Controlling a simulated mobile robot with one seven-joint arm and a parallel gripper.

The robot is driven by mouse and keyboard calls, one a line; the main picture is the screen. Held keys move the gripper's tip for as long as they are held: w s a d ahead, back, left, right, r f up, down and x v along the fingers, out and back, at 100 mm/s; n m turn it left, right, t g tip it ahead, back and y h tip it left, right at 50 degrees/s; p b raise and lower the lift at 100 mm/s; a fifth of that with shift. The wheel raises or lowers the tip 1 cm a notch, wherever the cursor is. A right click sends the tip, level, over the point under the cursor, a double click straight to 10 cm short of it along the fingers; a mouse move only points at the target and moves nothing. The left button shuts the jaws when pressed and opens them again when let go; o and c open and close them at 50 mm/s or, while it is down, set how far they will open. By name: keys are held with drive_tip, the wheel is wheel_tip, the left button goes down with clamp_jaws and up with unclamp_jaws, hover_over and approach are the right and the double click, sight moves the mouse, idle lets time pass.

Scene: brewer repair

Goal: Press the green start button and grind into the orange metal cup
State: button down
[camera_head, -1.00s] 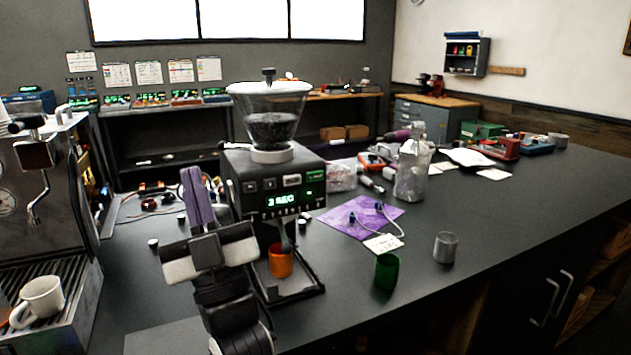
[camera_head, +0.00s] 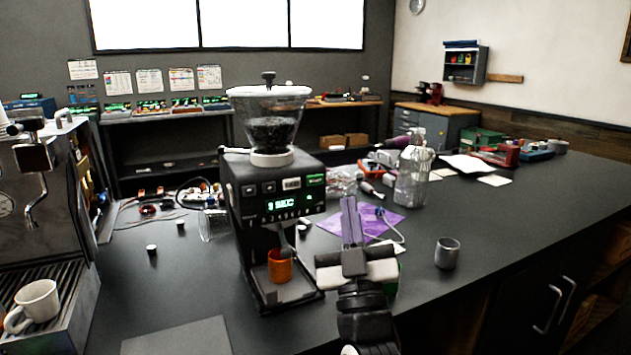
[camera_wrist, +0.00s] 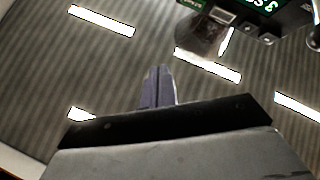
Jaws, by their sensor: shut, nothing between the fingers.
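The black grinder (camera_head: 240,190) stands on the counter with a clear hopper (camera_head: 270,125) of dark beans on top. Its front panel has a green start button (camera_head: 315,181) at the upper right, above a lit green display (camera_head: 286,203). The orange metal cup (camera_head: 280,267) stands upright under the spout, on the grinder's base. My gripper (camera_head: 350,203) is shut and empty, fingers pointing up, in front and right of the grinder, apart from the button. In the wrist view the closed fingers (camera_wrist: 157,88) show below part of the grinder's lit panel (camera_wrist: 264,6).
A grey cup (camera_head: 447,253) stands to the right; a green cup (camera_head: 388,275) is mostly hidden behind my gripper. The espresso machine (camera_head: 50,190) and white mug (camera_head: 36,302) are left. The right counter front is clear.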

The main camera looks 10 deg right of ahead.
sight(315, 180)
drive_tip(key=shift+w, duration=0.15)
drive_tip(key=w+a+p, duration=0.1)
drive_tip(key=w+a, duration=0.1)
drive_tip(key=w, duration=0.6)
drive_tip(key=shift+a, duration=0.4)
drive_tip(key=shift+w, duration=0.15)
idle(1.5)
drive_tip(key=shift+w+a, duration=0.15)
drive_tip(key=shift+w, duration=0.15)
drive_tip(key=shift+w+a, duration=0.1)
drive_tip(key=shift+w, duration=0.25)
idle(0.9)
drive_tip(key=shift+s, duration=0.1)
drive_tip(key=shift+s+d+b, duration=0.2)
drive_tip(key=shift+s+b, duration=0.15)
drive_tip(key=shift+s, duration=0.25)
drive_tip(key=shift+s, duration=0.1)
